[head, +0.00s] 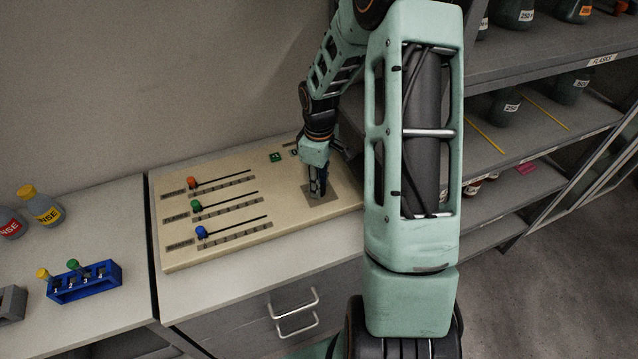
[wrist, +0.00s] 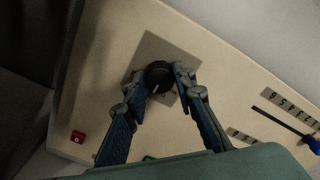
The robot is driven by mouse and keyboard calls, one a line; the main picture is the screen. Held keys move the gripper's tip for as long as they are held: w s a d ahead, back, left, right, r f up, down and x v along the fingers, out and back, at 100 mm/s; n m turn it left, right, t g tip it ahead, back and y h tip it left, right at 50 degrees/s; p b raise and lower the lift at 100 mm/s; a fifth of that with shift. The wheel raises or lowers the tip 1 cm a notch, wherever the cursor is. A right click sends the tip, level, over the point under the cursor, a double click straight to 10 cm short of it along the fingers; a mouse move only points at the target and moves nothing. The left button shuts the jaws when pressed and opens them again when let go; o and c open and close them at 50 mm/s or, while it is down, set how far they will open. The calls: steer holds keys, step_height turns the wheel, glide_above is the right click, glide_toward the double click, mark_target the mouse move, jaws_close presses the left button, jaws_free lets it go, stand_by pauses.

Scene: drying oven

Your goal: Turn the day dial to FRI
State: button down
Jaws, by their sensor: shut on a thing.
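The day dial (wrist: 158,76) is a round black knob with a pale pointer line, set on a grey square plate (wrist: 152,48) on the beige control panel. In the wrist view my gripper (wrist: 161,80) is shut on the dial, one finger on each side of it. In the head view my gripper (head: 318,190) reaches down onto the grey plate (head: 333,194) at the panel's right end, and it hides the dial. The day labels around the dial are too small and dark to read, so I cannot tell which day the pointer marks.
The panel (head: 240,258) also bears sliders with orange (head: 192,182), green (head: 196,205) and blue (head: 202,231) knobs. A red button (wrist: 78,136) shows in the wrist view. A blue tube rack (head: 85,285) stands left. Shelves (head: 540,50) with bottles stand right.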

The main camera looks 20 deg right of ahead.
steer(key=m+b, duration=0.3)
steer(key=m, duration=0.2)
steer(key=shift+f+m, duration=0.1)
steer(key=shift+m, duration=0.3)
steer(key=m+b, duration=0.2)
steer(key=m, duration=0.3)
steer(key=shift+m, duration=0.3)
steer(key=c, duration=1.6)
jaws_free()
step_height(320, 180, up, 12)
